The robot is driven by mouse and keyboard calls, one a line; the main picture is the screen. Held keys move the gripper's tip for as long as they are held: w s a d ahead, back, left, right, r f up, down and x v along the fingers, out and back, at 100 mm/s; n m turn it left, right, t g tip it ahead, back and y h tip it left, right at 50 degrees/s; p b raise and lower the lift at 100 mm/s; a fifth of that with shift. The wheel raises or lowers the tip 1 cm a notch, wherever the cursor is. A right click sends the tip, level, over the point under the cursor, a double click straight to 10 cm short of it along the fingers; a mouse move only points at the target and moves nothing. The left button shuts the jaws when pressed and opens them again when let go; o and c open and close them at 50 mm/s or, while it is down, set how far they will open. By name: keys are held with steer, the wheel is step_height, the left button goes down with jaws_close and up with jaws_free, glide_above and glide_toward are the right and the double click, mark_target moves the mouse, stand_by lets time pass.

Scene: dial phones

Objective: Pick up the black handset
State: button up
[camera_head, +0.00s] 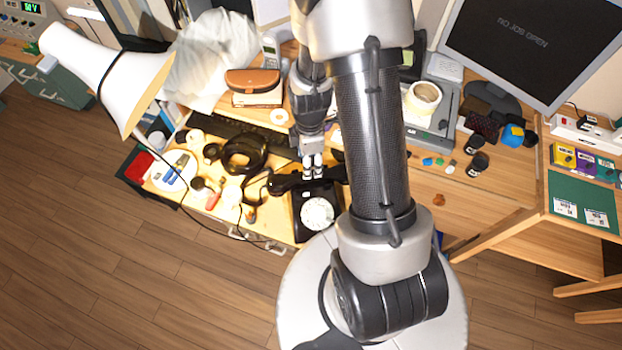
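The black dial phone (304,218) sits near the front edge of the wooden desk, its pale round dial (317,213) facing up. The black handset (285,182) lies across the back of the phone; its left end shows clearly, and its right part is partly covered by my arm. My gripper (313,174) points down at the middle of the handset, with its two light fingertips side by side over or against it. The view is too small to tell whether the fingers grip the handset or only stand around it.
A coiled black item (243,154) and a white lamp (120,75) are to the left. A black keyboard (225,128) lies behind the phone, with a brown case (252,82) farther back. A monitor (535,45) stands at the right. Small clutter covers much of the desk.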

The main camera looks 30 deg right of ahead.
mark_target(312, 179)
steer(key=f+b, duration=0.3)
steer(key=f, duration=0.6)
steer(key=shift+d, duration=0.2)
steer(key=shift+s, duration=0.1)
jaws_close()
stand_by(0.3)
